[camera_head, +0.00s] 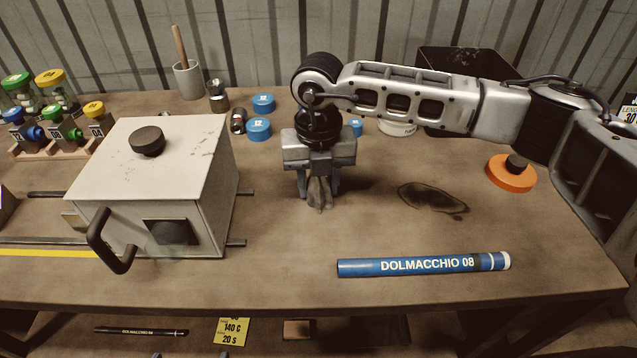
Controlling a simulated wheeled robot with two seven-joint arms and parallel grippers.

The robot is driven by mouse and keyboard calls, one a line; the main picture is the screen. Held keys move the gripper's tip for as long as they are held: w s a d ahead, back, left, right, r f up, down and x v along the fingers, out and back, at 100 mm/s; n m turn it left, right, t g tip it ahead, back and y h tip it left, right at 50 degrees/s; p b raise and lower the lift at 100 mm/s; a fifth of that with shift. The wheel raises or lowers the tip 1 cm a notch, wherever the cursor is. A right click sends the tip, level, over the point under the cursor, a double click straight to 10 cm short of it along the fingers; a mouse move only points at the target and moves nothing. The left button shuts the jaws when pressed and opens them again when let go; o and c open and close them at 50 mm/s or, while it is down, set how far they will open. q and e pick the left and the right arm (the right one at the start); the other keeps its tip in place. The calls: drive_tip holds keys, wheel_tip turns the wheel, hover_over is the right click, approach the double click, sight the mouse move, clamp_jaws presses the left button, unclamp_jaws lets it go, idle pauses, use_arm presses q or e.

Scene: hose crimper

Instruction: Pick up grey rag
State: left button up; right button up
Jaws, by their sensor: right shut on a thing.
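The grey rag (319,195) hangs as a small bunched strip between the fingers of my right gripper (319,190). The gripper points down at the middle of the workbench and is shut on the rag. The rag's lower end is at or just above the bench top; I cannot tell whether it touches. The upper part of the rag is hidden by the gripper. My left gripper is not in view.
A white box with a handle (150,185) stands left of the gripper. A blue tube (424,264) lies at the front. Blue caps (258,129) sit behind. A dark stain (432,198) and an orange disc (511,175) are at right. A black bin (460,62) stands behind my arm.

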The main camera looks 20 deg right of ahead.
drive_tip(key=shift+r, duration=0.15)
drive_tip(key=shift+r, duration=0.25)
wheel_tip(320, 180, up, 2)
drive_tip(key=shift+r, duration=0.1)
use_arm(q)
drive_tip(key=b, duration=0.1)
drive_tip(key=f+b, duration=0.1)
drive_tip(key=b, duration=0.1)
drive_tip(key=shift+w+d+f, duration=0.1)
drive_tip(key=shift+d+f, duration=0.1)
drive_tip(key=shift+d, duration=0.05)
use_arm(e)
drive_tip(key=s+r, duration=1)
drive_tip(key=s, duration=0.4)
drive_tip(key=shift+a, duration=0.15)
